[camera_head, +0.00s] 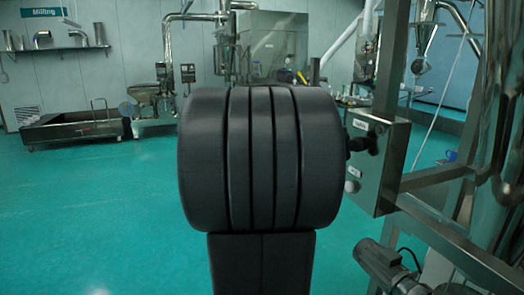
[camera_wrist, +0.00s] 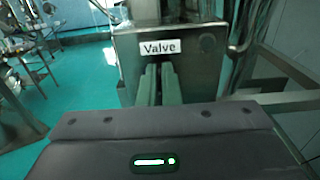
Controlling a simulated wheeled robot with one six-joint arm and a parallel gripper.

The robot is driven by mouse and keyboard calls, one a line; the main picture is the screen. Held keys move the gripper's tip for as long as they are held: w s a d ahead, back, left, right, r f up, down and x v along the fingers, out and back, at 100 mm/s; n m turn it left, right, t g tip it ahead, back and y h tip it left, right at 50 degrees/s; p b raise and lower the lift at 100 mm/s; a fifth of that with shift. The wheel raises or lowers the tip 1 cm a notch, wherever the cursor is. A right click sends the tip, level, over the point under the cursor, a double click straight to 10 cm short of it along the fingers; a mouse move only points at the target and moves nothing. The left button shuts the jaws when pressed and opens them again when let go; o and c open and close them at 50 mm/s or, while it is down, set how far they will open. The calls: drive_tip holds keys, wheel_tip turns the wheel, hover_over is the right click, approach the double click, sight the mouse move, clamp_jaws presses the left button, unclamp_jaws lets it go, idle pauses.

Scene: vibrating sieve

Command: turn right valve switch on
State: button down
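The steel control box (camera_head: 385,190) stands at right in the head view, fixed to a metal frame. In the wrist view the box (camera_wrist: 195,75) is straight ahead, with a white "Valve" label (camera_wrist: 163,47) on its face. My gripper's two grey-green fingers (camera_wrist: 158,84) point at the box just below that label, close together with a narrow gap. The valve switch itself is not visible; the fingers cover the area under the label. I cannot tell whether they hold it. A round dark knob (camera_wrist: 207,43) sits right of the label, clear of the fingers.
My dark arm link blocks the middle of the head view. The metal frame (camera_head: 440,235) and a motor (camera_head: 385,265) stand at right, near the box. A low dark trough (camera_head: 75,132) is far left. The green floor (camera_head: 90,220) at left is clear.

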drive_tip(key=shift+s+d+f, duration=0.2)
drive_tip(key=shift+s+d, duration=0.05)
drive_tip(key=shift+s, duration=0.3)
drive_tip(key=shift+s+d+f, duration=0.15)
drive_tip(key=shift+s+d, duration=0.05)
drive_tip(key=shift+s, duration=0.4)
drive_tip(key=shift+r, duration=0.1)
drive_tip(key=v, duration=0.2)
drive_tip(key=p+v, duration=0.1)
drive_tip(key=v, duration=0.2)
drive_tip(key=shift+s+a+r, duration=0.15)
drive_tip(key=shift+a+r, duration=0.15)
drive_tip(key=shift+r, duration=0.05)
drive_tip(key=shift+s+f, duration=0.1)
idle(0.4)
